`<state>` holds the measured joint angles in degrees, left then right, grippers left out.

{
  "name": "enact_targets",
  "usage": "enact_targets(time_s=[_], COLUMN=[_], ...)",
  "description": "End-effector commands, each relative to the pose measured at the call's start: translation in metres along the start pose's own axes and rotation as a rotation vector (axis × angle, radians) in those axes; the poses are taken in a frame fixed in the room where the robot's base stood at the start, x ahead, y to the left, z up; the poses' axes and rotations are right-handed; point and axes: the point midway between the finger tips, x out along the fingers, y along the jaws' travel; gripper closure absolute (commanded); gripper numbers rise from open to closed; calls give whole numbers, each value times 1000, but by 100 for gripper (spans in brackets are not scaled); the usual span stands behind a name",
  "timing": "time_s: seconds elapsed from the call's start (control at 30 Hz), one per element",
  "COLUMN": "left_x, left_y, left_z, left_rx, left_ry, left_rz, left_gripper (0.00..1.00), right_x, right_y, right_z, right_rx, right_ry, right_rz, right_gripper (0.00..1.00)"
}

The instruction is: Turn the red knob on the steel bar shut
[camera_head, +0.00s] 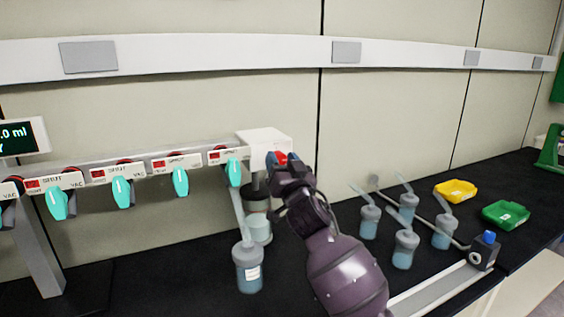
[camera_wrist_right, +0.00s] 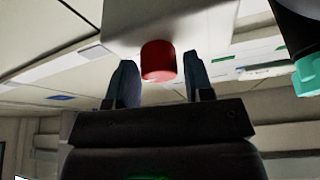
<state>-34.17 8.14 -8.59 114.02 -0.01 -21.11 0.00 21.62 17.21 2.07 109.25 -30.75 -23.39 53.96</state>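The red knob (camera_wrist_right: 158,61) sits on the white block at the right end of the steel bar (camera_head: 143,165). In the head view only a little of the red knob (camera_head: 281,157) shows, at my right gripper's fingertips. My right gripper (camera_head: 283,159) is at the block's front face. In the right wrist view my right gripper (camera_wrist_right: 158,84) is open, with one blue-grey finger on each side of the knob. Gaps show between both fingers and the knob, so it is not gripped. My left gripper is in neither view.
Several teal valve handles (camera_head: 122,192) hang along the bar to the left.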

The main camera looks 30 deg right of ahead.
Motion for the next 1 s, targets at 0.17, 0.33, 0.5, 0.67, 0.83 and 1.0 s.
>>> enact_targets(time_s=[0.17, 0.33, 0.5, 0.67, 0.83, 1.0], left_x=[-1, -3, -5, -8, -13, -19], left_y=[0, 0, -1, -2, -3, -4], left_z=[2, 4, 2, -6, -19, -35], left_rx=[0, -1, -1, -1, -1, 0], left_ry=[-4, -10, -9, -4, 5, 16], left_rz=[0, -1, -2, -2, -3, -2], left_gripper=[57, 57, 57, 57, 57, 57], right_x=[0, 0, 0, 0, 1, 1], right_y=[0, 0, 0, 1, 0, 1], right_z=[0, 0, -1, -2, -3, -3], right_rx=[0, -3, -30, -99, -220, -367], right_ry=[0, 0, 0, -1, -1, -2], right_rz=[0, -1, -13, -40, -91, -151], right_gripper=[80, 88, 88, 88, 88, 88])
